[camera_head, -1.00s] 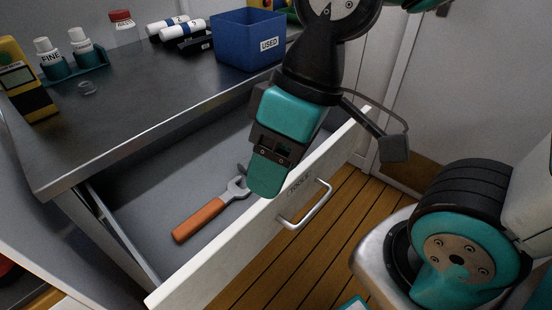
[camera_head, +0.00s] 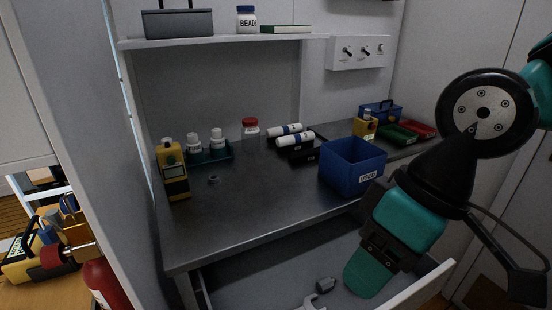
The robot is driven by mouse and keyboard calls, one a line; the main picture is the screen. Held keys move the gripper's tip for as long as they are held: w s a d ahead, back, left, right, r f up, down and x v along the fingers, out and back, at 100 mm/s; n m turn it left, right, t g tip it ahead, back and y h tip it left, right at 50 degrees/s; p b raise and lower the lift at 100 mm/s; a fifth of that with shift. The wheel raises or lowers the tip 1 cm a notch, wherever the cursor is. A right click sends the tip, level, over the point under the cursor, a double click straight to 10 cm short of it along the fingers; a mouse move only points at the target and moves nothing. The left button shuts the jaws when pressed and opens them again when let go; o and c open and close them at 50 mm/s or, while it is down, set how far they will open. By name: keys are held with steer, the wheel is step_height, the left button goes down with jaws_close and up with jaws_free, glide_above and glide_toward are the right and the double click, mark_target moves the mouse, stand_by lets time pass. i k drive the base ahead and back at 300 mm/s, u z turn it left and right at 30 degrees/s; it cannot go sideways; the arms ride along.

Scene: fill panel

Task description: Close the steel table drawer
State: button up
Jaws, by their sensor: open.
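The steel table (camera_head: 235,225) has its drawer (camera_head: 425,287) standing open at the bottom of the view. The drawer's pale front panel shows at the lower right, and its handle is out of view. Inside, the end of a wrench (camera_head: 312,303) and a small grey piece (camera_head: 326,284) show; most of the wrench is cut off by the picture edge. My gripper (camera_head: 369,271) is open and points down over the drawer, just inside its front panel in the picture. I cannot tell whether it touches anything.
On the tabletop are a blue USED bin (camera_head: 352,168), a yellow meter (camera_head: 173,172), white bottles (camera_head: 217,140) in a teal rack, and rolls (camera_head: 295,139). A shelf (camera_head: 220,40) hangs above. A cabinet side (camera_head: 85,150) stands close on the left.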

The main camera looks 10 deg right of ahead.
mark_target(278, 274)
steer(key=u, duration=0.05)
steer(key=k, duration=1.05)
steer(key=z, duration=0.6)
steer(key=i, duration=0.45)
